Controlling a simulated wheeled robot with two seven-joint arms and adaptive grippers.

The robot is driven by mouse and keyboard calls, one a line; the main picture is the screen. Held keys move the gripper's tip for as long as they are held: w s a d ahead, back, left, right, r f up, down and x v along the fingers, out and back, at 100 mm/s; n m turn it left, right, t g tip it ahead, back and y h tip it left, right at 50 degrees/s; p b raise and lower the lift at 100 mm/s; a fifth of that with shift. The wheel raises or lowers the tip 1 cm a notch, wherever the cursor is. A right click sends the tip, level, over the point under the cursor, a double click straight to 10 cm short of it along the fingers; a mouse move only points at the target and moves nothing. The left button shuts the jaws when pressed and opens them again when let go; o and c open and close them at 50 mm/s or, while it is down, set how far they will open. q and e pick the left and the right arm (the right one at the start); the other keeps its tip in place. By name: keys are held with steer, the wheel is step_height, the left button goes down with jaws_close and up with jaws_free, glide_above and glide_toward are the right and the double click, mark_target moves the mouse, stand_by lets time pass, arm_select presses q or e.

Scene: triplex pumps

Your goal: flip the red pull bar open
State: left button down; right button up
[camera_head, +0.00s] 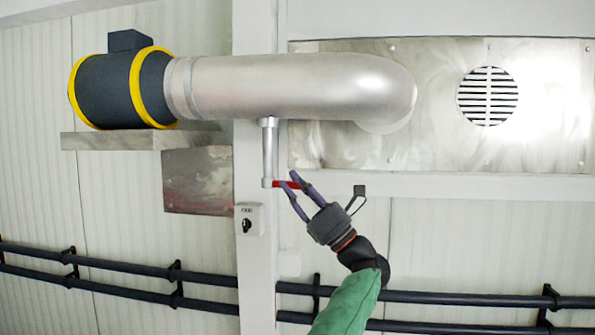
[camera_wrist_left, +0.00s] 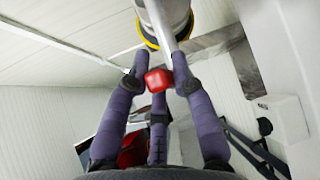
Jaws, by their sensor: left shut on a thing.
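The red pull bar (camera_head: 278,184) sticks out to the right, roughly level, from the lower end of a thin vertical pipe (camera_head: 270,150) in the head view. My left gripper (camera_head: 289,180) reaches up to it from the lower right, with its purple fingers at the bar. In the left wrist view, the bar's red end (camera_wrist_left: 158,80) sits between the fingertips. The gripper is shut on the bar; the fingers hide part of it in the head view. My right gripper is not in view.
A large silver duct (camera_head: 300,88) with a dark, yellow-ringed motor (camera_head: 118,88) runs above. A small switch box (camera_head: 249,219) is on the post at lower left. Dark rails (camera_head: 120,265) cross the wall below.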

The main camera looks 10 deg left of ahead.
arm_select(q)
steer(key=shift+w+r+n+g+y+p, duration=0.15)
steer(key=shift+n+g+p, duration=0.15)
steer(key=shift+g, duration=0.25)
steer(key=shift+w+n+g+y+p, duration=0.1)
steer(key=shift+n+g+y+p, duration=0.1)
steer(key=shift+g+p, duration=0.25)
steer(key=shift+s, duration=0.1)
steer(key=c, duration=1.2)
jaws_free()
steer(key=shift+o, duration=0.8)
steer(key=shift+w+d, duration=0.15)
steer(key=shift+w, duration=0.05)
steer(key=v, duration=1.2)
